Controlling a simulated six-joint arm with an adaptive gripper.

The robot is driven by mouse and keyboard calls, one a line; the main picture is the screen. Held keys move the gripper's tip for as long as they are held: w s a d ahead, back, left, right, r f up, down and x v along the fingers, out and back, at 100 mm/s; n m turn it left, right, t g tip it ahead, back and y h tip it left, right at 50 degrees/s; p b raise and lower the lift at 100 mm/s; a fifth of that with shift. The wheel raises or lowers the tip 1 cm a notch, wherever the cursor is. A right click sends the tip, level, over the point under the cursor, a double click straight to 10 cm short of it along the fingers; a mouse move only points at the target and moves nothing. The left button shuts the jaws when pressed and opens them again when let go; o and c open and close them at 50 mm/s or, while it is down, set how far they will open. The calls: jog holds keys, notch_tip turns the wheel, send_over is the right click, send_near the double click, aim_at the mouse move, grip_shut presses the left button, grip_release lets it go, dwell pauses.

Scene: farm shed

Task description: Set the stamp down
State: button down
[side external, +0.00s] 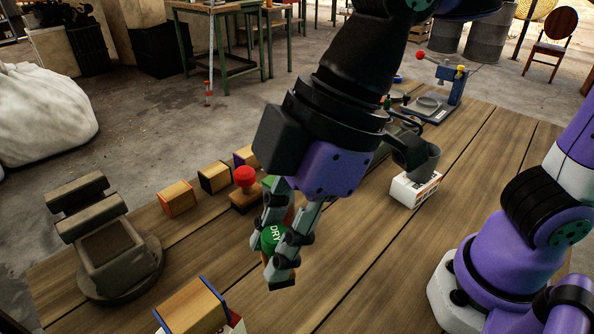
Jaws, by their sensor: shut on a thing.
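My gripper (281,265) points down over the wooden table and is shut on a green thing lettered "DRY" (272,238). The fingers cover much of it, and I cannot tell its full shape or whether its underside touches the table. A stamp-like piece with a round red knob (245,177) and a wooden base (243,201) stands upright on the table. It is just behind and left of my gripper, and its right side is partly hidden.
Several wooden blocks (177,198) stand in a row along the far edge. A dark vise-like device (107,250) is at left, a wooden block with blue edges (193,307) in front. A white box (414,190) and a grey cup stand at right. The middle planks (350,240) are clear.

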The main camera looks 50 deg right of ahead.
jog(key=s+d+f+n+g, duration=0.25)
jog(key=s+n, duration=0.35)
jog(key=s, duration=0.4)
jog(key=w+d+f, duration=0.1)
jog(key=w+f, duration=0.2)
jog(key=w+d+f, duration=0.1)
jog(key=w+f, duration=0.3)
jog(key=w+d+f, duration=0.2)
jog(key=w+f, duration=0.1)
jog(key=w, duration=0.1)
jog(key=shift+f, duration=0.4)
jog(key=shift+w+f, duration=0.15)
jog(key=shift+f, duration=1.9)
jog(key=shift+f, duration=0.1)
jog(key=c, duration=0.7)
grip_release()
